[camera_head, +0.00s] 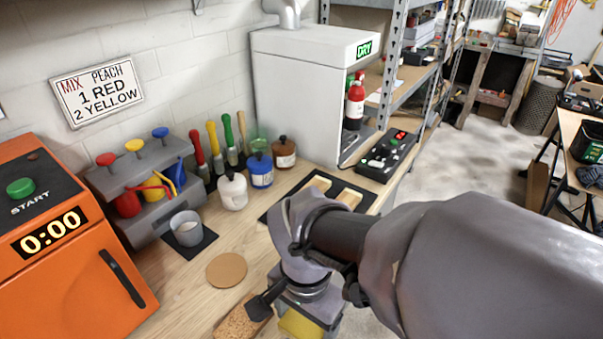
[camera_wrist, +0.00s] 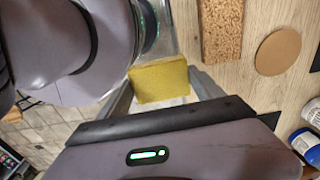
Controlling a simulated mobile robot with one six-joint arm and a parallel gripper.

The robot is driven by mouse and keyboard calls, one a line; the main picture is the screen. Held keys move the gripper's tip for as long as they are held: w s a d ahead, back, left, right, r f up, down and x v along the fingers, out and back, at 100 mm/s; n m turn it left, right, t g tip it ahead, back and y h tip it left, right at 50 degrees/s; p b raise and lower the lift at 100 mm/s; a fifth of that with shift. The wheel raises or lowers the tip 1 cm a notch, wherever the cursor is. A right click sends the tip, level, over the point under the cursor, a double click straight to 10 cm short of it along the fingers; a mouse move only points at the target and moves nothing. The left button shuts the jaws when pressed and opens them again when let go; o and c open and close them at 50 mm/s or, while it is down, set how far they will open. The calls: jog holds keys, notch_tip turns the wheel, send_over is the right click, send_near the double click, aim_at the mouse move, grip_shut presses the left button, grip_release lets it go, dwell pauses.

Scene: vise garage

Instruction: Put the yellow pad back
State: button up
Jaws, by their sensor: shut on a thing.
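The yellow pad (camera_wrist: 160,82) is a small, thick block with a rough face. It sits between the two grey fingers of my gripper (camera_wrist: 163,88), which are shut on it. In the head view the pad (camera_head: 299,326) shows below my gripper (camera_head: 306,308) at the bottom edge, partly covered by the fingers. The gripper is near the front edge of the wooden bench (camera_head: 185,285). A speckled cork-brown block (camera_head: 238,320) lies on the bench just left of the gripper. I cannot tell the pad's height relative to the bench top.
A round cork disc (camera_head: 226,270) lies left of the gripper. Behind are a black tray (camera_head: 275,210) with tan pads, several paint jars (camera_head: 261,169), and a grey cup (camera_head: 187,229). An orange START machine (camera_head: 70,275) stands left, a white DRY machine (camera_head: 297,95) behind.

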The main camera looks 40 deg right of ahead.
jog(key=w+d+p, duration=0.2)
jog(key=w+p, duration=0.2)
jog(key=w+d+f+p, duration=0.1)
jog(key=w+d+p, duration=0.1)
jog(key=w, duration=0.3)
jog(key=w+d+p, duration=0.2)
jog(key=w+p, duration=0.2)
jog(key=p, duration=0.1)
jog(key=shift+w+d+f+p, duration=0.15)
jog(key=shift+f+p, duration=0.1)
jog(key=shift+p, duration=0.1)
jog(key=f, duration=0.1)
jog(key=f+b, duration=0.1)
jog(key=f, duration=0.1)
jog(key=shift+w+d+f+b, duration=0.15)
jog(key=shift+w+f+b, duration=0.15)
jog(key=shift+f+b, duration=0.1)
jog(key=shift+r, duration=0.1)
jog(key=o, duration=1.5)
jog(key=shift+c, duration=0.2)
